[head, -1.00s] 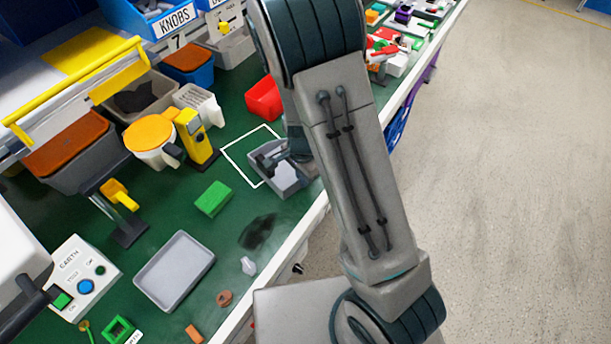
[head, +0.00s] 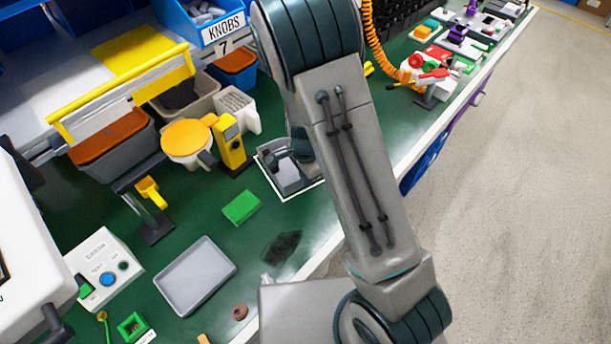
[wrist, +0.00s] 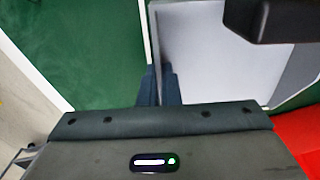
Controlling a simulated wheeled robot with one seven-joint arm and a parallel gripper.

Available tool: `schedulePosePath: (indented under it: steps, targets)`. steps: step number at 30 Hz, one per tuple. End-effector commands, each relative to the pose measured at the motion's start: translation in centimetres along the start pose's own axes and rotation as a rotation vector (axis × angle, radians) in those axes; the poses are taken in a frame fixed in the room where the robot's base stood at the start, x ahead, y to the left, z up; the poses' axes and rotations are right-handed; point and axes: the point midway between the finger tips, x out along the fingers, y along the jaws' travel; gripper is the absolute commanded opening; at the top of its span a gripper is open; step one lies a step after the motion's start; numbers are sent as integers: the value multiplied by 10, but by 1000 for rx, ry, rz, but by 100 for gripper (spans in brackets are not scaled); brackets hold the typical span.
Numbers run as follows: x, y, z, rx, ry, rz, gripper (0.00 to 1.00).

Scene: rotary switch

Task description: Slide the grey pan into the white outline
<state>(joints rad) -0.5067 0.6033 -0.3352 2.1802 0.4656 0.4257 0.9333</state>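The grey pan (head: 290,172) is a shallow open tray with a dark block (head: 271,160) at its left side. It lies flat on the green bench, mostly over the white outline (head: 300,193), whose near edge shows along the pan's near side. My arm hides the pan's right part and the outline's far right. In the wrist view the pan (wrist: 205,50) fills the upper right, with a white line (wrist: 146,40) close along its left wall. My gripper (wrist: 160,86) has its two dark fingers close together at that wall, one each side; their tips are partly hidden.
A yellow device (head: 231,143) and an orange-topped mug (head: 187,140) stand left of the pan. A green block (head: 241,207) and another grey tray (head: 196,275) lie nearer. A red bin (wrist: 298,135) is close by in the wrist view. The bench's front edge runs to the right.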

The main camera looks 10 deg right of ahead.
Motion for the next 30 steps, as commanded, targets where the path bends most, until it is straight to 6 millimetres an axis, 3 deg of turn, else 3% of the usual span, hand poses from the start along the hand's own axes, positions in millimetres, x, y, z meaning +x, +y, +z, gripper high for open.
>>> schedulePosePath:
  steps: [8,11,22,26,30]
  targets:
    - [0,0,-2,4,0,-1,0]
    - [0,0,-1,4,0,0,28]
    - [-5,-1,0,1,0,-2,29]
    - [-22,-1,0,0,1,-4,29]
    - [-52,-2,1,-1,0,-7,29]
